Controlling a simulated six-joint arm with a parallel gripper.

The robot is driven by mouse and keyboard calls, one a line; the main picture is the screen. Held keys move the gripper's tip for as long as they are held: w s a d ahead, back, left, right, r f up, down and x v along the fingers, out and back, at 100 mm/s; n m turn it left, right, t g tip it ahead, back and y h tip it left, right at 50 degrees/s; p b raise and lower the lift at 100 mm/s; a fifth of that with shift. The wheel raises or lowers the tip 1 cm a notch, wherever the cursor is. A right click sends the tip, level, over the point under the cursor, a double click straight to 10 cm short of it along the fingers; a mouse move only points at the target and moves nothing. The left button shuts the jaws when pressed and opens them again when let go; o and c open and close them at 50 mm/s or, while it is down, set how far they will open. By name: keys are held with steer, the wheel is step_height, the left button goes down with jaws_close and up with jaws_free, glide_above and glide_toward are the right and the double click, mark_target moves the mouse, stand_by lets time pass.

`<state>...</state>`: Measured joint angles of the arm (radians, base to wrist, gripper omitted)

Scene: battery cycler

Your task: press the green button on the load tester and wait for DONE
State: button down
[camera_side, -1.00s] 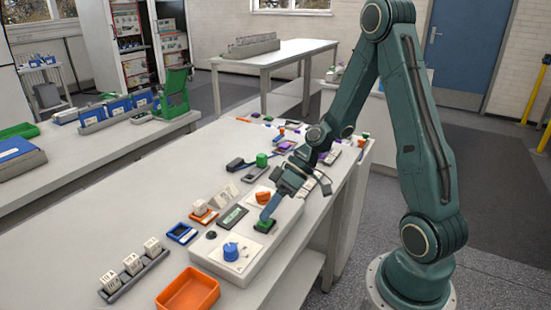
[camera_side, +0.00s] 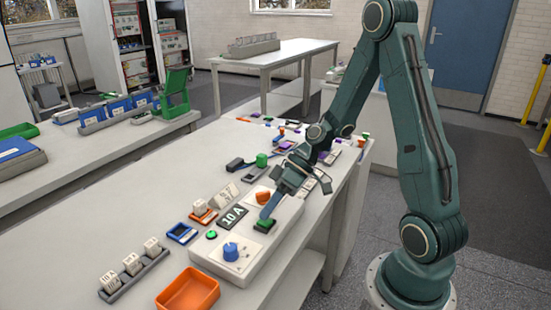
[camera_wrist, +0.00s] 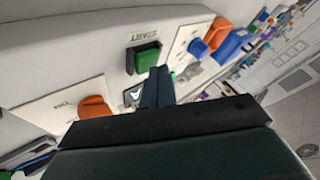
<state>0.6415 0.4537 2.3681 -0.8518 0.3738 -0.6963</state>
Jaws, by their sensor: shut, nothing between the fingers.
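The load tester (camera_side: 268,243) is a pale box along the table's front edge. Its green button (camera_side: 264,225) sits in a dark frame; the wrist view shows the button (camera_wrist: 147,60) beside upside-down START lettering. My gripper (camera_side: 266,214) is shut and empty, its tips at the button's edge from above; I cannot tell whether they touch it. The fingers also show in the wrist view (camera_wrist: 158,78). A small round lamp (camera_side: 211,234) on the tester glows green. No DONE text is readable.
A blue knob (camera_side: 231,251) and an orange knob (camera_side: 263,197) stand up from the tester near my gripper. An orange tray (camera_side: 188,290) and a rack of white blocks (camera_side: 132,275) lie at the front left.

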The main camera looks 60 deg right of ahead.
mark_target(269, 219)
steer(key=shift+r, duration=0.55)
steer(key=shift+r, duration=0.1)
steer(key=shift+r, duration=2.4)
steer(key=shift+a+r, duration=0.1)
steer(key=s+a+r+m+t+h, duration=0.1)
steer(key=s+r+m+h, duration=0.3)
steer(key=s+r+h, duration=0.4)
steer(key=shift+s+a+r+t, duration=0.3)
steer(key=shift+s+r, duration=1.3)
steer(key=shift+s, duration=2.1)
steer(key=shift+d, duration=0.1)
